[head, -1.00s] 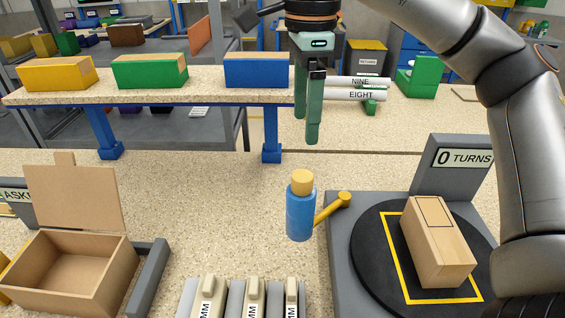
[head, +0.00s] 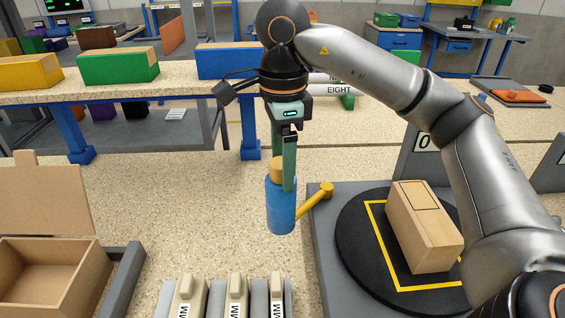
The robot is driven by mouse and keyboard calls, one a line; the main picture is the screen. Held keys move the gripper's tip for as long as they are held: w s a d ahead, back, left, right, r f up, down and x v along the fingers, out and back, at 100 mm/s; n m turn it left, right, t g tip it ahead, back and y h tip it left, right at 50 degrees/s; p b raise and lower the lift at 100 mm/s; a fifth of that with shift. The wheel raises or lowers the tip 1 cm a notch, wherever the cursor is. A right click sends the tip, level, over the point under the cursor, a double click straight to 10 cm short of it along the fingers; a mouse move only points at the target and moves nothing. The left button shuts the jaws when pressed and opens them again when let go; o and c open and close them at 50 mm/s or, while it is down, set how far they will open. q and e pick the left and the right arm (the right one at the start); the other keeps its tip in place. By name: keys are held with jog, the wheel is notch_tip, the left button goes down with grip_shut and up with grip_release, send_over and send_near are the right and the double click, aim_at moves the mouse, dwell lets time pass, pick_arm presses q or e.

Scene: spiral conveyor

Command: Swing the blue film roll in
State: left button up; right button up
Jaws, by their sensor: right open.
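The blue film roll (head: 281,208) stands upright with a tan core end (head: 278,169) on top. A yellow arm (head: 316,201) reaches from beside it to the turntable's left edge. My right gripper (head: 283,174) points down at the roll's top with its jaws open. One green finger overlaps the front right of the core; the other goes out of sight behind it. I cannot tell whether either finger touches. A tan carton (head: 424,226) sits inside the yellow square on the black turntable (head: 352,240). My left gripper is not in view.
An open cardboard box (head: 40,268) stands at left beside a grey bar (head: 122,283). Several beige levers stand at the front. The turns sign (head: 424,143) is partly hidden by my right arm. A rear bench (head: 190,85) carries yellow, green and blue boxes.

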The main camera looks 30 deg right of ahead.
jog(key=shift+c, duration=0.3)
grip_shut()
dwell(0.3)
dwell(0.8)
